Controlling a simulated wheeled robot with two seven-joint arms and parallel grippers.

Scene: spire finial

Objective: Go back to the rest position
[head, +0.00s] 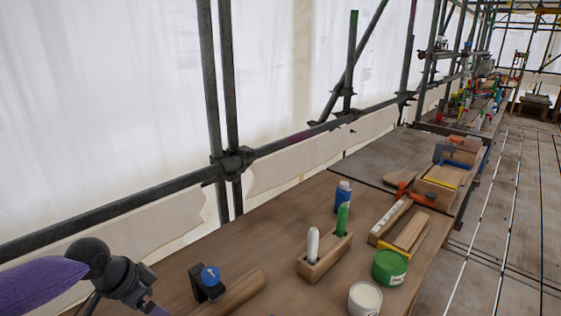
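My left arm comes in from the lower left, with a purple sleeve and dark wrist. My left gripper (153,309) is at the bottom edge, mostly cut off, left of a black holder with a blue round top (209,276). I cannot tell whether it is open or shut. My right gripper is not in view. No spire finial can be made out for certain.
The wooden bench (285,222) bears a wooden block with white and green markers (325,258), a blue bottle (343,197), a green tin (389,267), a white pot (364,299) and a wooden rod (236,293). Scaffold poles (232,163) stand behind. Floor lies right.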

